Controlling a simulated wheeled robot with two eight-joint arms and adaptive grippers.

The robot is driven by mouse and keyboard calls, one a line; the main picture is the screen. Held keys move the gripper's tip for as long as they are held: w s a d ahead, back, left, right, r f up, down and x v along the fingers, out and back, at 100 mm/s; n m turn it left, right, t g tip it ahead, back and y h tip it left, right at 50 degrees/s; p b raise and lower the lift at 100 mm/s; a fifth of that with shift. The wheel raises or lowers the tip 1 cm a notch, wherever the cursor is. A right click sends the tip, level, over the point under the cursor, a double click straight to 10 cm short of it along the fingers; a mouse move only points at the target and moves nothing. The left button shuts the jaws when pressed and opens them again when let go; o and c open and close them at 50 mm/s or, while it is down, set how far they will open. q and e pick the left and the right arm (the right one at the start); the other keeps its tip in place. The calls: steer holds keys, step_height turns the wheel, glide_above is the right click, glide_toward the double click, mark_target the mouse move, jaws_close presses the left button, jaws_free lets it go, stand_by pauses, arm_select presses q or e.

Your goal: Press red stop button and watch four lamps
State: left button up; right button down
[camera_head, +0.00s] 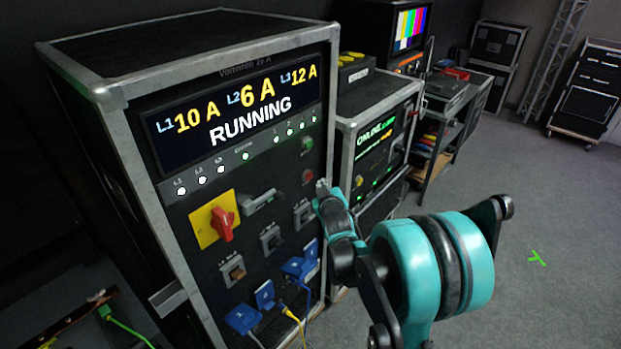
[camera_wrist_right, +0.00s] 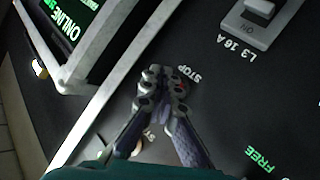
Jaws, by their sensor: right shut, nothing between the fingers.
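The red stop button (camera_head: 308,176) is on the right side of the black rack panel, below a green button (camera_head: 307,143). My right gripper (camera_head: 320,186) is shut and empty, with its tips just right of the stop button in the head view. In the right wrist view the closed fingertips (camera_wrist_right: 163,84) lie beside the STOP lettering (camera_wrist_right: 189,73); a little red shows at the tips, the rest of the button is hidden, and contact cannot be told. My left gripper is out of view.
The panel also carries a red rotary switch on a yellow plate (camera_head: 206,229), a grey handle, breaker switches (camera_head: 271,238) and blue plugs (camera_head: 265,294) with cables. A second rack (camera_head: 378,135) stands close behind to the right. The grey floor at right is open.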

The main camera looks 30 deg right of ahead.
steer(key=shift+w+a, duration=0.3)
steer(key=shift+w, duration=0.5)
steer(key=shift+w, duration=0.1)
stand_by(0.8)
steer(key=shift+w+a, duration=0.2)
steer(key=shift+w, duration=0.05)
steer(key=shift+w+a, duration=0.15)
steer(key=shift+w, duration=0.25)
stand_by(0.6)
steer(key=shift+s, duration=0.15)
stand_by(0.3)
steer(key=shift+s+d+b, duration=0.3)
steer(key=shift+s, duration=0.35)
steer(key=s, duration=0.1)
steer(key=s+d, duration=0.1)
steer(key=s, duration=0.1)
steer(key=s+d, duration=0.1)
steer(key=shift+s, duration=0.3)
